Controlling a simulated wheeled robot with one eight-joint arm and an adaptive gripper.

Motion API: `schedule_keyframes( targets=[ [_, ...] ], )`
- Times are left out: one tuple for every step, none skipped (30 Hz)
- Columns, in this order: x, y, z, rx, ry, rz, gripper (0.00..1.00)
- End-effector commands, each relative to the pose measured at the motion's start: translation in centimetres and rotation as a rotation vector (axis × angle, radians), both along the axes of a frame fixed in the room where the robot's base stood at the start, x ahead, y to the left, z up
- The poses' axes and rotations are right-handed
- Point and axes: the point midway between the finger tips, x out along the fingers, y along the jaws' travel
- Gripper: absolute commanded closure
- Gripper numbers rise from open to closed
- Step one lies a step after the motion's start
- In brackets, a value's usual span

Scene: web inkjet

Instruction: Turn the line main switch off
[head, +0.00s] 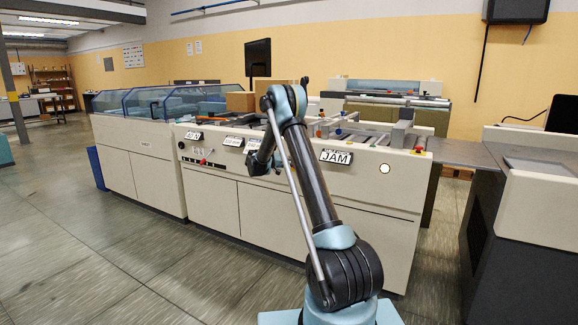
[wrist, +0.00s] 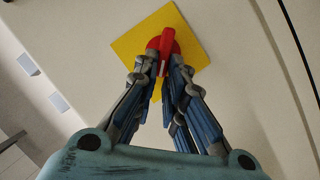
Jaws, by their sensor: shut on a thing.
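The line main switch is a red rotary handle (wrist: 167,42) on a square yellow plate (wrist: 185,32), fixed to a cream panel in the wrist view. The handle has a pale mark on its near end and stands nearly upright in that picture, while the plate is tilted. My gripper (wrist: 163,68) is shut on the near part of the red handle, with a finger on each side. In the head view my gripper is at the front of the cream machine, mostly hidden by my own arm; I cannot make out the switch there.
The long cream machine (head: 270,205) carries label plates, including one reading JAM (head: 336,157), and a lit round button (head: 385,169). A small red control (head: 203,162) sits further left on its front. A dark-sided unit (head: 485,215) stands at the right. The floor (head: 120,260) at left is clear.

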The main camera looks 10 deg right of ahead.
Motion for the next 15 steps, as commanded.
schedule_keyframes(
  targets=[
    [0.3, 0.7, -0.2, -0.034, 0.024, 0.011, 1.00],
    [0.4, 0.8, -0.2, -0.057, 0.039, 0.011, 1.00],
    [0.4, 0.9, -0.4, -0.088, 0.062, 0.010, 1.00],
    [0.5, 0.9, -0.4, -0.111, 0.080, 0.011, 1.00],
    [0.5, 1.0, -0.5, -0.135, 0.096, 0.011, 1.00],
    [0.5, 1.0, -0.6, -0.165, 0.118, 0.011, 1.00],
    [0.6, 1.0, -0.7, -0.187, 0.135, 0.011, 1.00],
    [0.6, 1.1, -0.8, -0.212, 0.152, 0.010, 1.00],
    [0.6, 1.1, -0.9, -0.241, 0.175, 0.011, 1.00],
    [0.7, 1.1, -1.0, -0.266, 0.191, 0.011, 1.00],
    [0.7, 1.1, -1.1, -0.288, 0.207, 0.011, 1.00],
    [0.7, 1.2, -1.2, -0.317, 0.229, 0.010, 1.00],
    [0.7, 1.2, -1.3, -0.340, 0.246, 0.010, 1.00],
    [0.7, 1.2, -1.4, -0.362, 0.262, 0.010, 1.00],
    [0.8, 1.2, -1.5, -0.390, 0.283, 0.011, 1.00]
  ],
)
